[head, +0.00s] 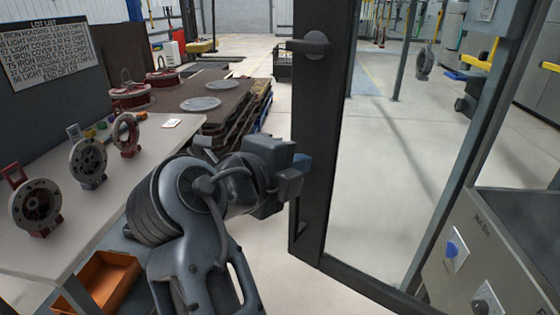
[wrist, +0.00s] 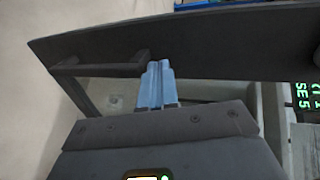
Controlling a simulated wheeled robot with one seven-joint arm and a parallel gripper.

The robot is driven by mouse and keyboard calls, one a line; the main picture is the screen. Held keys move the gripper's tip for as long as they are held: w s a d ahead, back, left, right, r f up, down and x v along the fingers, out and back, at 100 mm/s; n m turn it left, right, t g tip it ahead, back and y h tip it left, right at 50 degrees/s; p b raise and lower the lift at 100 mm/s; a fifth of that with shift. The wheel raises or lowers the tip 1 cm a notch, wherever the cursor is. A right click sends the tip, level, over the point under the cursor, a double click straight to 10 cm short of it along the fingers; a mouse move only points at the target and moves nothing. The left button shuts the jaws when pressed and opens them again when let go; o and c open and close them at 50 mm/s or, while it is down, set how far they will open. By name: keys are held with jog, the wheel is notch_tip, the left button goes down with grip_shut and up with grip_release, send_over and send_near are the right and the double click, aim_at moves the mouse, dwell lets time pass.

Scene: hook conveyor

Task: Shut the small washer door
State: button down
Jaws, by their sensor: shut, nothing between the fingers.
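A tall dark-framed door (head: 310,120) with a large see-through pane stands open in the head view; I take it for the washer door. It carries a round-based lever (head: 312,45) high on its frame and a slim dark bar handle (head: 302,212) lower down. My gripper (head: 303,163) is at the frame's left side, its blue fingers partly hidden by my wrist. In the wrist view the shut, empty fingers (wrist: 156,85) point at the dark door (wrist: 210,45), beside a bar handle (wrist: 100,67). I cannot tell whether they touch it.
A grey control box (head: 480,245) with a blue knob stands at right. At left, a pale table (head: 105,200) holds several round flanged housings, with an orange bin (head: 100,280) below. Dark stacked pallets (head: 215,115) stand behind. Floor beyond the door is mostly clear.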

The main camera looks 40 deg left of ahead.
jog(key=shift+x, duration=1.05)
